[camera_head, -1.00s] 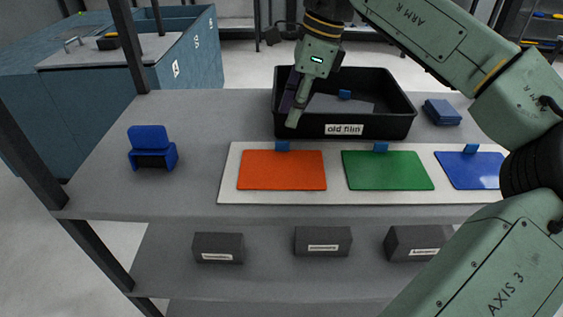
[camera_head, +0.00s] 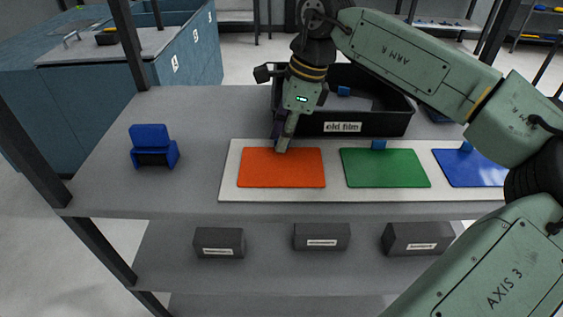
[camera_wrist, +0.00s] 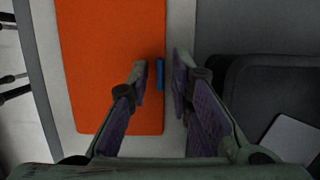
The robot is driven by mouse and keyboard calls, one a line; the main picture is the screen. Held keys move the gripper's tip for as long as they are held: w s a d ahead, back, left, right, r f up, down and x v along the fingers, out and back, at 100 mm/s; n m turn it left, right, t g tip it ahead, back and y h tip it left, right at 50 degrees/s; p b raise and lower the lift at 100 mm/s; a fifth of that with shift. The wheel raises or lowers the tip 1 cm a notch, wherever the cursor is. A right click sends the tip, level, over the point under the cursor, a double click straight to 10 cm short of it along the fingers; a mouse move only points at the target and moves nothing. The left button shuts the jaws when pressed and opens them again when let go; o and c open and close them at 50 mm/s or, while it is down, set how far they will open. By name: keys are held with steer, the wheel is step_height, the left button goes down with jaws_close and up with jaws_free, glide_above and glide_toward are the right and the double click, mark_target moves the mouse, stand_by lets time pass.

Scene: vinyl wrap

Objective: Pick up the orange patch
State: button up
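The orange patch (camera_head: 281,168) lies flat at the left end of the white board (camera_head: 228,185), beside the green patch (camera_head: 385,168). My gripper (camera_head: 281,148) points down at the orange patch's back edge. In the wrist view my gripper (camera_wrist: 161,68) is open, one finger on each side of the orange patch's small blue tab (camera_wrist: 160,74). The fingers look apart from the tab, with a narrow gap on each side. The orange patch (camera_wrist: 110,50) fills much of that view's left half. In the head view the gripper hides the tab.
A black bin labelled "old film" (camera_head: 393,124) stands just behind the board, close to my gripper. A blue patch (camera_head: 470,169) lies right of the green one. A blue holder (camera_head: 153,146) stands at left. Black shelf posts (camera_head: 132,45) rise at left.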

jaws_close()
steer(key=shift+r, duration=0.1)
